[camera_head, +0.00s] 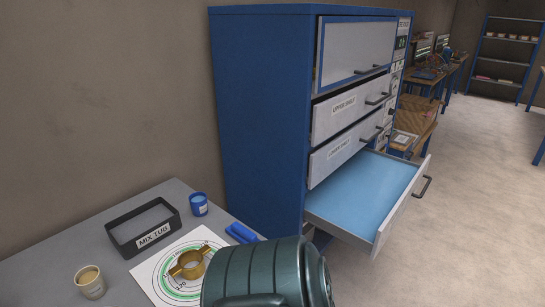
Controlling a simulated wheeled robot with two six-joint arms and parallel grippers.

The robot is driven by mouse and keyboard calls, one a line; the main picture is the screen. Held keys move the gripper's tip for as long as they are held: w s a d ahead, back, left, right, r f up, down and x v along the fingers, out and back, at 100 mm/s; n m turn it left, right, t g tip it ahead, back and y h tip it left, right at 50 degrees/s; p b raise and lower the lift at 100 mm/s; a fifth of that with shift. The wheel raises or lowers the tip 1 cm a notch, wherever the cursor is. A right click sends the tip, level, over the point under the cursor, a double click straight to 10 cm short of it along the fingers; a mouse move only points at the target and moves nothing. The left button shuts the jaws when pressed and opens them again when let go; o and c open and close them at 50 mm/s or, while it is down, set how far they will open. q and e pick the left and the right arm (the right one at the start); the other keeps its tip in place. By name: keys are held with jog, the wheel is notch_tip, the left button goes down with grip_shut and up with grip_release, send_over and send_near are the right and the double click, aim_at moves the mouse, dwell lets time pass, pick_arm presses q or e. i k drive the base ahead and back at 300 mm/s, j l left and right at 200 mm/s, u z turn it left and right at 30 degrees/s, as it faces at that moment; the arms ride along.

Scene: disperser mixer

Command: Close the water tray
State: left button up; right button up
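The water tray (362,191) appears to be the lowest drawer of the blue cabinet (262,110); no label for it is readable. It is pulled well out to the right, showing a flat light-blue inside. Its front panel (405,212) carries a dark bar handle (422,187) on the outer face. Nothing is seen touching the tray. Neither my left nor my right gripper is in view.
Above it are drawers labelled upper shelf (345,107) and lower shelf (340,150). A dark green ribbed cylinder (255,275) fills the bottom centre. The grey table (60,245) holds a black mix tub (130,220), cups and a brass ring (190,263). Open floor (470,200) lies right.

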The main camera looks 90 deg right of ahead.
aim_at(361, 202)
jog(key=j+z, duration=0.1)
jog(key=z, duration=0.35)
jog(key=k+z, duration=0.15)
jog(key=z, duration=0.3)
jog(key=k+j+z, duration=0.1)
jog(key=z, duration=0.4)
